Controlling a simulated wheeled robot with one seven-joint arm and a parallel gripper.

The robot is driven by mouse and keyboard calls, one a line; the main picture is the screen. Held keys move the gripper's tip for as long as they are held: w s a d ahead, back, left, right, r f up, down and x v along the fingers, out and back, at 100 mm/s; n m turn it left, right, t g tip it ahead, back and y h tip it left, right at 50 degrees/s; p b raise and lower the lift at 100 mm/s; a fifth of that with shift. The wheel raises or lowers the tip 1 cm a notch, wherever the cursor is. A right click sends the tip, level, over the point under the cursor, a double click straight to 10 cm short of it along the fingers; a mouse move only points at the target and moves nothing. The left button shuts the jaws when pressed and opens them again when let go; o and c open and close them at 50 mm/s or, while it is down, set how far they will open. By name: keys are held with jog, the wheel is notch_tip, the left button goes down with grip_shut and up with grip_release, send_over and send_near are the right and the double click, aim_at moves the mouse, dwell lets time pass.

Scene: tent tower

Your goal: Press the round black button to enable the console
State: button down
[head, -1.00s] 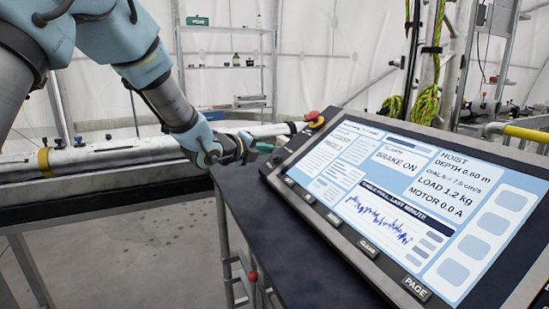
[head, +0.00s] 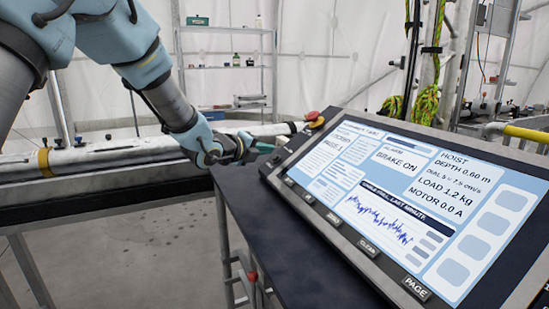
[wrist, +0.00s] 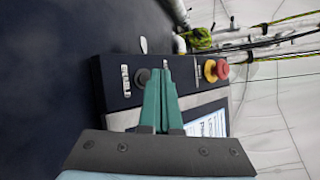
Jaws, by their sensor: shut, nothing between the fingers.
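The console (head: 375,190) stands on a dark table with its lit screen facing me; the screen reads HOIST and BRAKE ON. The round black button (wrist: 143,76) is on the console's dark end strip in the wrist view. My gripper (wrist: 161,72) is shut and empty, its green fingertips right beside the button and overlapping its edge in that view. I cannot tell whether they touch it. In the head view my gripper (head: 264,147) is at the console's left end, and the black button cannot be made out there.
A red mushroom button (wrist: 222,68) with a yellow collar (wrist: 210,71) sits on the same strip, to the right of the fingertips in the wrist view. A long pale tube (head: 110,155) lies behind my arm. The dark table top (head: 245,200) is clear at the left.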

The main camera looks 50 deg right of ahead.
jog(key=shift+d+f+b, duration=0.1)
jog(key=shift+f+b, duration=0.15)
jog(key=shift+b, duration=0.2)
jog(key=shift+s+d+f+b, duration=0.1)
jog(key=shift+d+f+b, duration=0.05)
jog(key=shift+b, duration=0.2)
jog(key=shift+d+f+b, duration=0.2)
jog(key=shift+f+b, duration=0.05)
jog(key=shift+b, duration=0.25)
dwell(0.7)
dwell(0.3)
jog(key=shift+a+r, duration=0.45)
jog(key=shift+r, duration=0.2)
jog(key=a+r, duration=0.1)
jog(key=r+p, duration=0.1)
jog(key=w+a+r+p, duration=0.1)
jog(key=r, duration=0.1)
jog(key=shift+w+a, duration=0.1)
jog(key=shift+a, duration=0.25)
